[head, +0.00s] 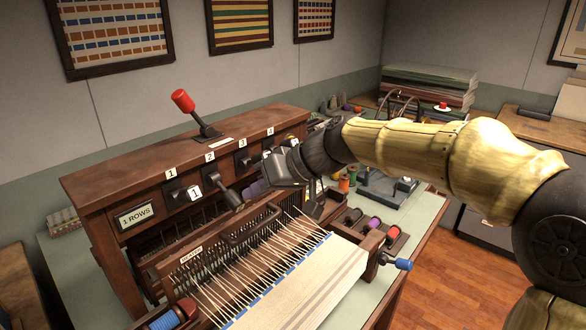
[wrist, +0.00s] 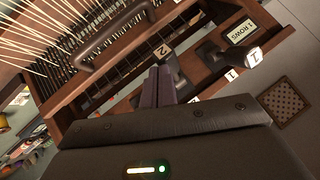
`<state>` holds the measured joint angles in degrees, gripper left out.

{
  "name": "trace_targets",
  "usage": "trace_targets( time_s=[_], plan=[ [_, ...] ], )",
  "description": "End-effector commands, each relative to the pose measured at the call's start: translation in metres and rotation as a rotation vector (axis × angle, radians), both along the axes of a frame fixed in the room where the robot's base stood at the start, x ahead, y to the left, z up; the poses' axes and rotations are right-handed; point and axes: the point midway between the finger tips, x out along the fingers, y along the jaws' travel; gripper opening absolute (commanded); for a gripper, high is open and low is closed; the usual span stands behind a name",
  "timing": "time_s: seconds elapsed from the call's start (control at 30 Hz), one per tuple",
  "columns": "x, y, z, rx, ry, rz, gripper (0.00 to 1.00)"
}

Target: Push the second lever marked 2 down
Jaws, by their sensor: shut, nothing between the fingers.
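The loom's upper beam (head: 140,183) carries white number plates from 1 to 4 with dark levers below them. Lever 2 (head: 225,192) slants out and down from its slot, its tip lower than lever 1 (head: 180,192). In the wrist view the end face of lever 2 (wrist: 163,50) shows a white 2 just past my fingertips, and lever 1 (wrist: 253,56) stands to the right. My gripper (head: 250,190) is shut and empty beside lever 2's tip. Its fingers (wrist: 158,76) overlap the lever in the wrist view; I cannot tell whether they touch.
A red-knobbed lever (head: 190,108) stands on top of the beam. The beater with its dark handle (head: 255,222) and the stretched threads (head: 270,250) lie below the levers. A "1 ROWS" display (head: 136,215) is at left. Spools (head: 375,222) sit at the right.

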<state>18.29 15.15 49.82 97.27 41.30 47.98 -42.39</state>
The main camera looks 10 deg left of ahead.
Motion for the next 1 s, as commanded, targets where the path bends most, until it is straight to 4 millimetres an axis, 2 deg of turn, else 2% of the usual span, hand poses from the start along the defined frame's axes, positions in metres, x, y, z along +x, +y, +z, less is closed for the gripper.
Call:
trace_targets(
  time_s=[0.03, 0.13, 0.2, 0.6, 0.77, 1.0],
  plan=[
    [0.002, -0.005, 0.011, 0.001, -0.003, -0.004, 0.0],
    [0.003, -0.016, 0.025, 0.004, -0.005, -0.004, 0.0],
    [0.0, -0.029, 0.021, 0.001, -0.005, -0.006, 0.0],
    [-0.015, -0.094, 0.036, 0.004, -0.006, 0.0, 0.0],
    [-0.018, -0.106, 0.039, 0.005, -0.006, 0.003, 0.0],
    [-0.019, -0.106, 0.039, 0.006, -0.006, 0.005, 0.0]
  ],
)
